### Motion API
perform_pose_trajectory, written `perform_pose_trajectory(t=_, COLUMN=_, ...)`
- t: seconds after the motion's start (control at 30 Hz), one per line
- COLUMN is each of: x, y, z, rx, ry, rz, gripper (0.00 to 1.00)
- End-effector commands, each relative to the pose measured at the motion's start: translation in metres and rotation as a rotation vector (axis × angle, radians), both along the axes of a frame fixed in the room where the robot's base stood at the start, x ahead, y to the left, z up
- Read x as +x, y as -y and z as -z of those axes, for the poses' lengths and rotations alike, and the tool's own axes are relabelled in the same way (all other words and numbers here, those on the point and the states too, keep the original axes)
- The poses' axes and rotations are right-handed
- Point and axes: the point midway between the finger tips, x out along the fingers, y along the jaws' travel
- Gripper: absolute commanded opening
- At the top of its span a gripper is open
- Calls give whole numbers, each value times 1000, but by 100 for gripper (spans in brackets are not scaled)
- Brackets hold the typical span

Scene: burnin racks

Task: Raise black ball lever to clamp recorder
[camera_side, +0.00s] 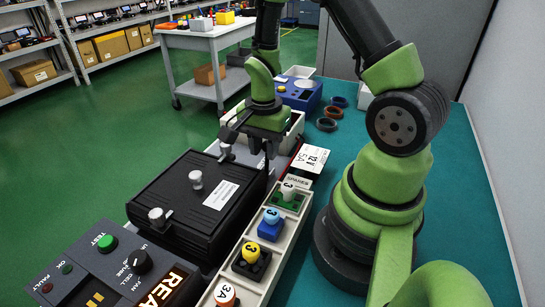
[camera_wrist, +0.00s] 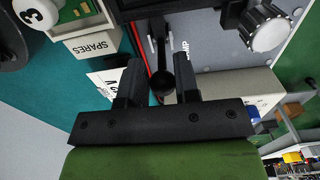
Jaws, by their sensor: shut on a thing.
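The black ball lever (camera_wrist: 160,82) shows in the wrist view, a dark ball on a thin stem that runs up toward a metal bracket. My gripper (camera_wrist: 160,90) is shut on it, with one finger on each side of the ball. In the side view my gripper (camera_side: 254,150) points down at the far end of the recorder (camera_side: 190,205), a black box with several silver knobs and a white label. The lever is hidden there behind my gripper. Part of a printed word ending in "MP" shows beside the lever in the wrist view.
A pale tray (camera_side: 228,262) of numbered coloured plugs runs along the recorder's right side. A control panel (camera_side: 120,270) with a green button is in front. A white card (camera_side: 310,158) marked 12 and 5A lies right of my gripper. A blue box (camera_side: 300,95) stands behind.

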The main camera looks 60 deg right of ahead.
Motion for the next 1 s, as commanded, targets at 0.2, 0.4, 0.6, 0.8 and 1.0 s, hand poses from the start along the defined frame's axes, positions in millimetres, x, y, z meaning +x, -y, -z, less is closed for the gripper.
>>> perform_pose_trajectory(t=0.2, x=0, y=0, z=0, rx=0, ry=-1, rz=0, gripper=45)
perform_pose_trajectory(t=0.4, x=0, y=0, z=0, rx=0, ry=0, rz=0, gripper=45)
perform_pose_trajectory(t=0.6, x=1, y=1, z=-10, rx=-1, ry=3, rz=1, gripper=45)
perform_pose_trajectory(t=0.8, x=1, y=1, z=-27, rx=-2, ry=4, rz=0, gripper=45)
perform_pose_trajectory(t=1.0, x=1, y=1, z=-44, rx=-1, ry=4, rz=0, gripper=45)
